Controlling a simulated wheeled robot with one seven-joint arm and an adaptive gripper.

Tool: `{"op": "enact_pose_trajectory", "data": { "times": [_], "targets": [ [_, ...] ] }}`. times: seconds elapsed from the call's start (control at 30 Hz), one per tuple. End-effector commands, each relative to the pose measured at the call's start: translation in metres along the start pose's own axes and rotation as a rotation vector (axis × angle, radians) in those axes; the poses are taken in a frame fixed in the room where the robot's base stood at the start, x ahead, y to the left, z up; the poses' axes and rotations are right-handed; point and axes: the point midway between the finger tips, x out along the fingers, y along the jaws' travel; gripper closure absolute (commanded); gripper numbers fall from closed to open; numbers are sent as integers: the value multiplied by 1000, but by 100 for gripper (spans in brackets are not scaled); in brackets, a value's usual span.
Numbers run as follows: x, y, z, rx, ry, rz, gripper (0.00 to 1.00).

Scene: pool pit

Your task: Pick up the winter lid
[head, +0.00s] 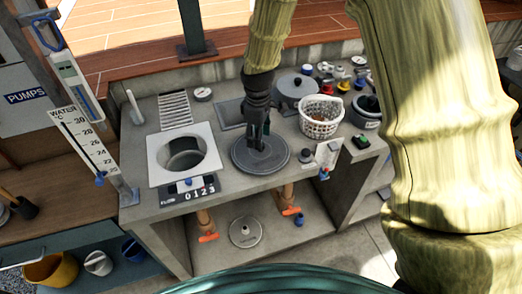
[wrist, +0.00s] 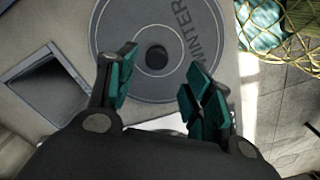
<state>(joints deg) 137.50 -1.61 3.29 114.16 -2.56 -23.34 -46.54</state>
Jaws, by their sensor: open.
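The winter lid (head: 245,160) is a dark grey round disc lying flat on the stone counter. The wrist view shows it from above, with the word WINTER on its right side and a dark round knob (wrist: 157,57) at its centre. My gripper (head: 261,142) points down over the lid. In the wrist view its teal-padded fingers (wrist: 161,74) are spread apart, with the knob just beyond the gap between them. The gripper holds nothing. I cannot tell how high the fingertips are above the lid.
A white square frame with a round opening (head: 160,164) is left of the lid; a white basket (head: 308,128) is right. A square recess (head: 231,115) lies behind. Another round lid (head: 246,232) is on the lower shelf. A small blue-knobbed fitting (head: 306,156) sits close right.

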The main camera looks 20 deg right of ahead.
Motion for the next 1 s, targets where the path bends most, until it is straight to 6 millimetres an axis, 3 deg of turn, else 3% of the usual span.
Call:
{"op": "enact_pose_trajectory", "data": {
  "times": [0.5,0.87,1.0],
  "targets": [
    [43,5,8,2,-2,-2,49],
    [48,6,8,2,0,1,49],
    [48,5,8,2,0,0,74]
  ]
}}
